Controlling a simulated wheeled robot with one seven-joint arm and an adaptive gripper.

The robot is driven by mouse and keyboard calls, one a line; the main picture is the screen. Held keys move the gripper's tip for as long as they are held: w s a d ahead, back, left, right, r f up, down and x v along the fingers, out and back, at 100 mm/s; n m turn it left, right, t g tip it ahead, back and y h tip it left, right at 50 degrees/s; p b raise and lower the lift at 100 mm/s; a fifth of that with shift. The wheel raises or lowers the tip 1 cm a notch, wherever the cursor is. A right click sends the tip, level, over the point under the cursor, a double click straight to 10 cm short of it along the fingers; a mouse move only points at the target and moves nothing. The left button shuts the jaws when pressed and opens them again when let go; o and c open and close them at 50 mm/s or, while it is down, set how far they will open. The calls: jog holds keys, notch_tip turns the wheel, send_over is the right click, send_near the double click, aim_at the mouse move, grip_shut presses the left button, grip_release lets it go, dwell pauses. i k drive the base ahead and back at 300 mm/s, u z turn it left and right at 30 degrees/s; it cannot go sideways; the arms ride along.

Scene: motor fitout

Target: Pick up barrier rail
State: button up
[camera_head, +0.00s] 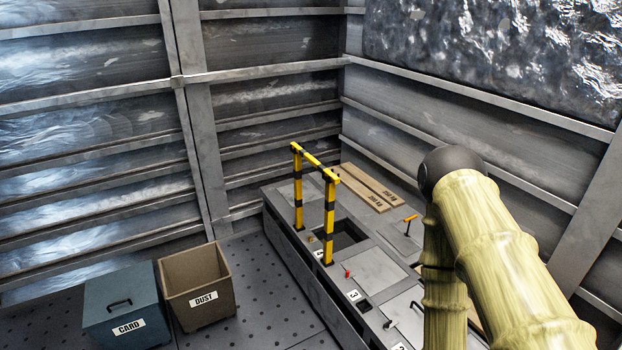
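The barrier rail (329,206) is a yellow and black striped frame with two upright posts and a top bar. It stands upright on the long grey platform (376,268), beside a dark square opening (341,236). My pale yellow arm fills the right side of the head view, apart from the rail in the picture. My gripper is not visible in this view, so whether it is open or shut does not show.
Two tan boards (376,187) lie behind the rail. A blue CARD box (127,300) and an open brown DUST bin (197,284) are on the floor at left.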

aim_at(315, 162)
jog(key=z, duration=0.3)
jog(key=k, duration=0.25)
jog(key=u, duration=1.4)
jog(key=i, duration=1.8)
jog(key=z, duration=0.75)
